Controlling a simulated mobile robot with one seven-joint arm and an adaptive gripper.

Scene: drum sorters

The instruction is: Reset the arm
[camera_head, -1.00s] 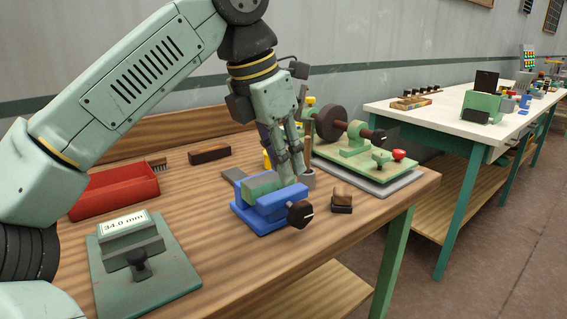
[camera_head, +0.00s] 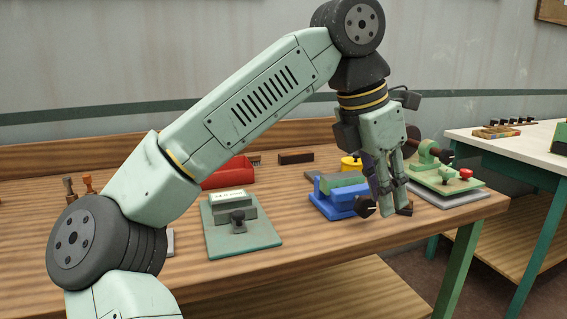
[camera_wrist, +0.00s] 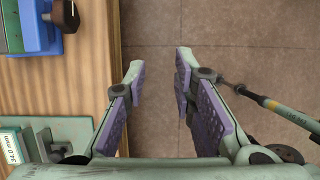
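My arm reaches across the head view, bent at a high elbow, with my gripper (camera_head: 396,210) hanging down at the front edge of the wooden bench (camera_head: 300,262). In the wrist view my gripper (camera_wrist: 160,66) is open: the two purple-padded fingers stand apart with only brown floor between them. It holds nothing. In the head view the gripper overlaps the right side of a blue vise (camera_head: 335,201) with a black knob. In the wrist view the vise (camera_wrist: 42,38) lies off to the left, clear of the fingers.
A green gauge block (camera_head: 232,207) reading 34.0 mm stands on a plate left of the vise. A red tray (camera_head: 228,175), a dark brush (camera_head: 296,157) and a green machine (camera_head: 430,155) are behind. A white-topped table (camera_head: 510,150) stands right. Floor (camera_wrist: 230,40) lies below the gripper.

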